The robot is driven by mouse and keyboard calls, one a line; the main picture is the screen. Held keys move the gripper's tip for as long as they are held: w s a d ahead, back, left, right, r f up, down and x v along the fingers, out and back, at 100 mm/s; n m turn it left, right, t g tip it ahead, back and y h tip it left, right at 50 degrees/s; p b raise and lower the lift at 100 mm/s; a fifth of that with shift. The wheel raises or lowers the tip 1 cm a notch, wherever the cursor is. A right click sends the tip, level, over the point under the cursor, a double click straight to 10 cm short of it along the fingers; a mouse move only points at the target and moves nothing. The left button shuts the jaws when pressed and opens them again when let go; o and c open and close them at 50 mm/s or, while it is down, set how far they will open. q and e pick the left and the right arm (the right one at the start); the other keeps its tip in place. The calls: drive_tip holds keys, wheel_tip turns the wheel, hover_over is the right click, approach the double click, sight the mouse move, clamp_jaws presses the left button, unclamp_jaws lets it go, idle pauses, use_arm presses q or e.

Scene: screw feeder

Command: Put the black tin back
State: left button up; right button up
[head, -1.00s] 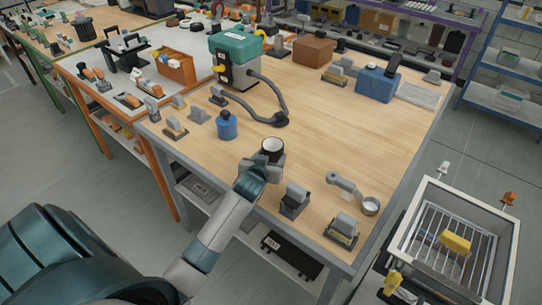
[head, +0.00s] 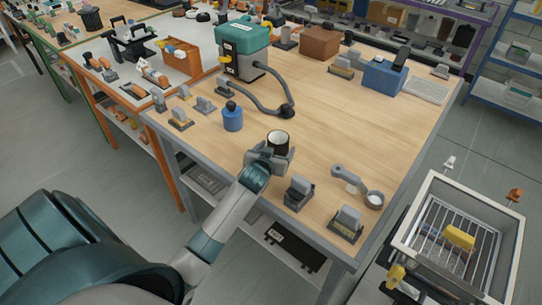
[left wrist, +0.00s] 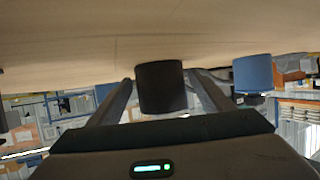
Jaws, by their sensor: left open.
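The black tin (head: 278,141) stands upright on the wooden table top, with its pale inside showing from above. In the left wrist view, where the table fills the upper part, the tin (left wrist: 161,88) is between the two fingers. My left gripper (head: 270,154) is open, at the near side of the tin, with its fingers reaching along both sides. In the left wrist view the left gripper (left wrist: 160,95) shows small gaps beside the tin. My right gripper is out of view.
A blue bottle (head: 232,119) stands left of the tin. A hose (head: 262,105) from the green-topped machine (head: 242,38) lies behind it. Grey parts (head: 298,193) and a ring-ended arm (head: 358,186) lie at the near right. The table's middle right is clear.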

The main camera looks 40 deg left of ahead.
use_arm(q)
drive_tip(key=b+v, duration=0.2)
drive_tip(key=v, duration=0.9)
drive_tip(key=shift+s+d+r, duration=0.2)
drive_tip(key=shift+s, duration=0.25)
